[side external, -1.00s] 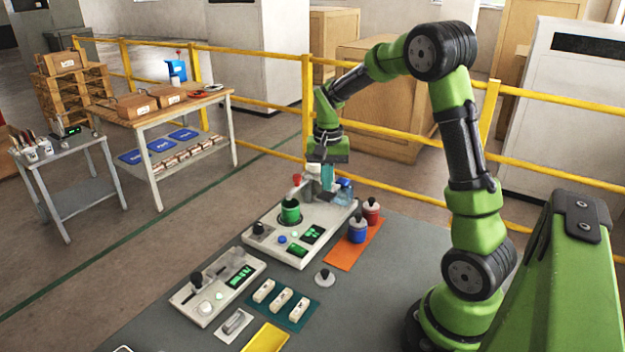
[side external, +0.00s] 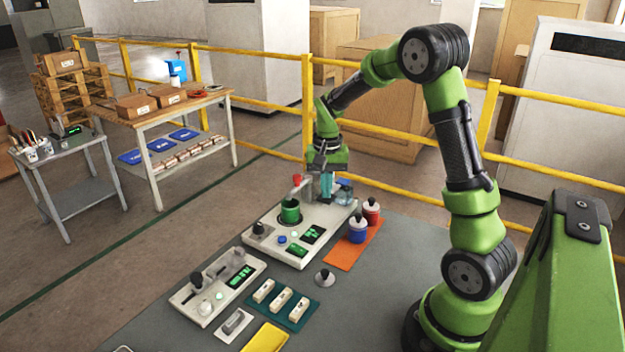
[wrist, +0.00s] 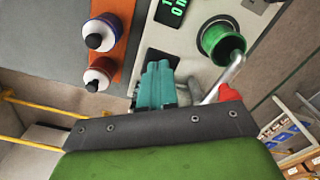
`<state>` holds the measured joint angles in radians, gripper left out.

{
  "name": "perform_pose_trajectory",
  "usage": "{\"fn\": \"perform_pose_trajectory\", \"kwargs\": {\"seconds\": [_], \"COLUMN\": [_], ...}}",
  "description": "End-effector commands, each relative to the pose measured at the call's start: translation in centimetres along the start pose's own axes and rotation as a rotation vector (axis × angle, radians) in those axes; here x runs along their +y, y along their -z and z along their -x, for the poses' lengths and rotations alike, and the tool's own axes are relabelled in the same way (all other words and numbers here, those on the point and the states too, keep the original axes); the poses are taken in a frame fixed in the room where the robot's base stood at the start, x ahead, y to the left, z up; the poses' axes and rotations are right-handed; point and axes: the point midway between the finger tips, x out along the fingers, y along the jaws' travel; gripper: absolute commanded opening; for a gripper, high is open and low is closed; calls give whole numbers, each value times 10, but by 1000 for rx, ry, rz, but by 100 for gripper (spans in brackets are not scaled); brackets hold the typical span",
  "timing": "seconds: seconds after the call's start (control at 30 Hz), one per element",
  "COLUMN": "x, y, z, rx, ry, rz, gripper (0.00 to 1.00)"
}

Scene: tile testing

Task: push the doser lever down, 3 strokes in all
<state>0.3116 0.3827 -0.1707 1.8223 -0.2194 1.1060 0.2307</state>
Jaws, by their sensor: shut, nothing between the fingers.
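The doser (side external: 311,188) is a grey post with a spout at the far end of the pale console (side external: 262,240). A red part (side external: 297,179) shows beside it, also in the wrist view (wrist: 229,93). A green cup (side external: 290,211) sits under the spout; the wrist view shows it from above (wrist: 222,42). My gripper (side external: 327,196) is shut and empty, its teal fingers (wrist: 155,82) pointing down right beside the doser post.
Blue (side external: 358,229) and red (side external: 371,212) bottles with dark caps stand on an orange mat (side external: 352,255) right of the console. A clear bottle (side external: 344,190) is close behind my gripper. A second console (side external: 215,290) and a teal tray (side external: 283,305) lie nearer.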

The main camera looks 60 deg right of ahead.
Motion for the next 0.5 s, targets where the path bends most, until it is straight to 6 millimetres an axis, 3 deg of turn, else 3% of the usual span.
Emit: {"fn": "perform_pose_trajectory", "kwargs": {"seconds": [0.23,0.5], "x": [1,1], "y": [1,2], "z": [-12,-9], "rx": [2,4], "ry": [-1,-1], "rz": [1,0], "gripper": [0,0]}}
